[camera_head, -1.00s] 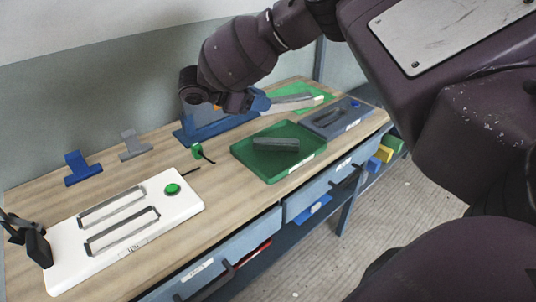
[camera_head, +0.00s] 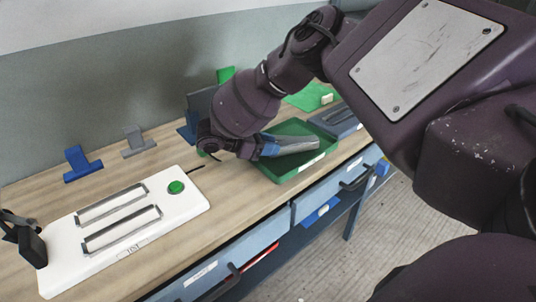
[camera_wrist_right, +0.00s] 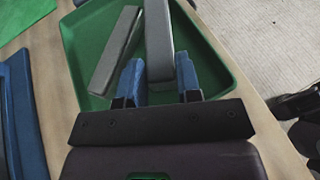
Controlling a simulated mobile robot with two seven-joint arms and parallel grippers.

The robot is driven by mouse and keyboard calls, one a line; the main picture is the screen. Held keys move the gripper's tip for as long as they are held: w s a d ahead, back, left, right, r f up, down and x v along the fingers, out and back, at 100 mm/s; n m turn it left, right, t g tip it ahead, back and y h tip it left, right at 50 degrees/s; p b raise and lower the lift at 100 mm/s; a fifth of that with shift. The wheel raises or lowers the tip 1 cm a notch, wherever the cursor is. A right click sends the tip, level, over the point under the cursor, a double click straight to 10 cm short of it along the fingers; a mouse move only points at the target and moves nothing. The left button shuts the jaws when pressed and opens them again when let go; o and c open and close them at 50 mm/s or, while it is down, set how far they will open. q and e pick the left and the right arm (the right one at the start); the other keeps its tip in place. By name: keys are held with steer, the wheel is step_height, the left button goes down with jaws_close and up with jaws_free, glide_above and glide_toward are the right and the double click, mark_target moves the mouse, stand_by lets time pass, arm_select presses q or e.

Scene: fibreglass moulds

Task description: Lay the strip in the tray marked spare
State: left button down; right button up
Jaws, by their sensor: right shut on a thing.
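My right gripper (camera_head: 268,145) has blue fingertips and is shut on a light grey strip (camera_head: 296,144). The strip lies over the green tray (camera_head: 288,176) in the head view. In the right wrist view the strip (camera_wrist_right: 158,38) reaches out between the fingers (camera_wrist_right: 162,85) across the tray (camera_wrist_right: 213,62). I cannot tell whether it touches the tray floor. A second grey bar (camera_wrist_right: 113,52) lies in the tray beside it; in the head view the held strip and gripper hide it. The tray has a white label (camera_head: 312,162), too small to read. My left gripper is not in view.
A grey-blue tray (camera_head: 346,127) stands behind the green one, near a green sheet (camera_head: 308,96). A white board (camera_head: 125,236) with two metal-framed slots and a green button (camera_head: 176,187) fills the front left. Blue (camera_head: 80,163) and grey (camera_head: 135,141) holders stand near the wall.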

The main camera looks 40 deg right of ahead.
step_height(320, 180, down, 3)
steer(key=shift+f, duration=0.15)
steer(key=o, duration=1)
steer(key=shift+c, duration=0.2)
steer(key=shift+r, duration=0.2)
steer(key=v, duration=1.1)
steer(key=shift+w+a+r, duration=0.15)
steer(key=shift+a+r, duration=0.05)
steer(key=shift+a, duration=0.3)
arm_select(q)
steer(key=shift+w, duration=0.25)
